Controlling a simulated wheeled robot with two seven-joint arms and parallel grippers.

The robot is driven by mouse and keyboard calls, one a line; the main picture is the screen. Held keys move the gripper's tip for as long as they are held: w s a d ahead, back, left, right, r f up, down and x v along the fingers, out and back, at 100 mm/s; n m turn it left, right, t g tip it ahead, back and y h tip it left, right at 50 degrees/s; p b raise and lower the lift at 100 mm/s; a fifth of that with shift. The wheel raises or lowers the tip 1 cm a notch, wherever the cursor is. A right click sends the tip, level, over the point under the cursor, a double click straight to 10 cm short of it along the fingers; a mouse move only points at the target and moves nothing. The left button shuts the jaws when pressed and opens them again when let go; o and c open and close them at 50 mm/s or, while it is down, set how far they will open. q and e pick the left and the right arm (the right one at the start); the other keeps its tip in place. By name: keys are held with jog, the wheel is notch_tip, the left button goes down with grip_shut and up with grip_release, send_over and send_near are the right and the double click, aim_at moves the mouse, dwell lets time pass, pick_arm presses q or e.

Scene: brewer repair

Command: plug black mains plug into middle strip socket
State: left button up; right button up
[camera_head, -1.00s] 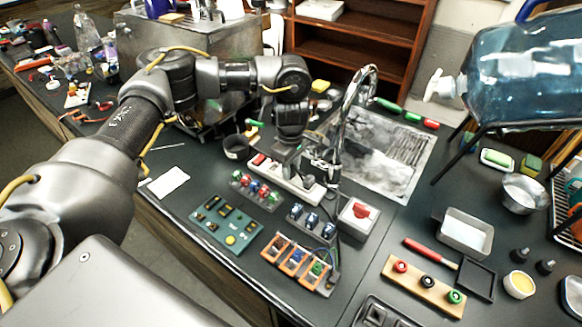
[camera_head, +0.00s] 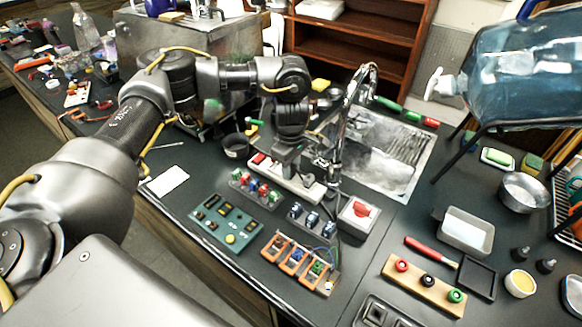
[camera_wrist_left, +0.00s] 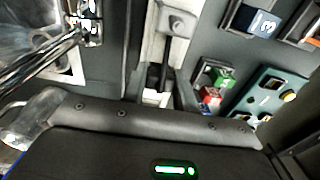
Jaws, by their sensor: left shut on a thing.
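The white power strip (camera_head: 309,193) lies on the dark bench in front of the tap, with a red switch at its far left end. My left gripper (camera_head: 286,168) points down over the strip's middle part and is shut. It appears to hold the black mains plug, which is mostly hidden by the gripper in the head view. In the left wrist view, the strip (camera_wrist_left: 153,48) runs up from the gripper, and a dark shape sits against it. I cannot tell whether the plug's pins are in a socket. My right gripper is not in view.
The tap (camera_head: 345,120) and sink (camera_head: 395,150) stand close to the gripper's right. A red-switch box (camera_head: 359,213), blue connectors (camera_head: 312,220), a green board (camera_head: 226,222) and orange-framed parts (camera_head: 298,262) lie in front. A large blue bottle (camera_head: 520,75) is at upper right.

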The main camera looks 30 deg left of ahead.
pick_arm(q)
jog(key=o, duration=1)
jog(key=shift+o, duration=0.2)
notch_tip(320, 180, up, 11)
jog(key=b, duration=0.1)
jog(key=shift+f, duration=0.1)
